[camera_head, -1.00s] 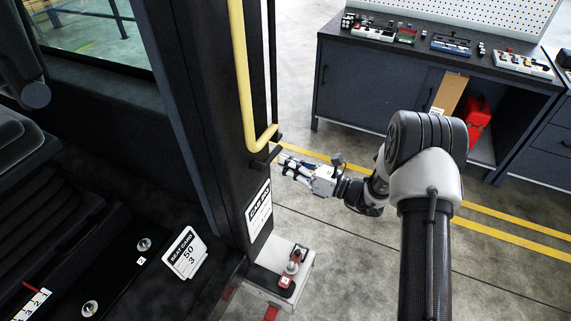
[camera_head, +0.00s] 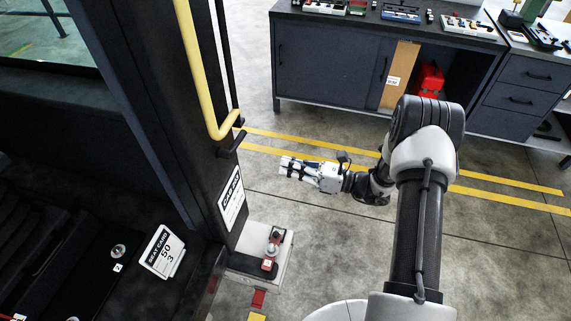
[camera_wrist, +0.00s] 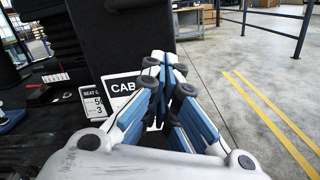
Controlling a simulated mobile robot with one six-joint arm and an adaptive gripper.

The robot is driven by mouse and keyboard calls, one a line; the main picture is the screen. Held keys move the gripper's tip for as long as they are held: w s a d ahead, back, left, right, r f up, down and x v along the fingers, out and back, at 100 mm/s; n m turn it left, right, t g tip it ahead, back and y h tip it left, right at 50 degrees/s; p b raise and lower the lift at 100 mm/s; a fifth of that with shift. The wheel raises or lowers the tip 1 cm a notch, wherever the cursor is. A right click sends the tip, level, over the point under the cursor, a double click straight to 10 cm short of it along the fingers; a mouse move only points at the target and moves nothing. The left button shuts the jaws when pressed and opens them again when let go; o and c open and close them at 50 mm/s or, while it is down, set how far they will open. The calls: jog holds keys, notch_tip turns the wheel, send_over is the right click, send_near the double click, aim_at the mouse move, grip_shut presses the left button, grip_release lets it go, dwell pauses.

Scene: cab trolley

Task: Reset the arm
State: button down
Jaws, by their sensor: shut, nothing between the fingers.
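My gripper (camera_head: 287,166) is at the middle of the head view, held in the air over the floor, to the right of the cab's dark post. Its fingers point left toward the post and are closed with nothing between them. In the wrist view my gripper (camera_wrist: 165,65) shows its blue-padded fingers drawn together at the tips. Behind them a white CAB sign (camera_wrist: 122,88) is partly hidden. My arm reaches in from the lower right of the head view, bent at the elbow.
The cab post (camera_head: 165,110) carries a yellow handrail (camera_head: 200,75). A red and black device (camera_head: 271,255) sits on a pale step below. A seat card (camera_head: 161,252) stands in the cab. A dark workbench (camera_head: 325,68) with a red toolbox (camera_head: 429,80) is behind. Yellow-striped floor is open.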

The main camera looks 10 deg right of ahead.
dwell(0.3)
jog(key=s+a+r+n+g+h, duration=0.3)
jog(key=s+r+n+g, duration=0.1)
jog(key=s+r+n, duration=0.35)
jog(key=s+a+r+n+g+h, duration=0.3)
jog(key=s+r+n+g, duration=0.2)
jog(key=s+r+n, duration=0.25)
jog(key=s+d+r+n+t+h, duration=0.3)
jog(key=s+d+n+h, duration=0.2)
jog(key=s+d+n, duration=0.1)
jog(key=s+d+r+n+t+h, duration=0.3)
jog(key=s+d+n+h, duration=0.2)
jog(key=s, duration=0.3)
jog(key=shift+s+d+n+t+h, duration=0.3)
jog(key=shift+d+n+h, duration=0.1)
jog(key=shift+d+h, duration=0.25)
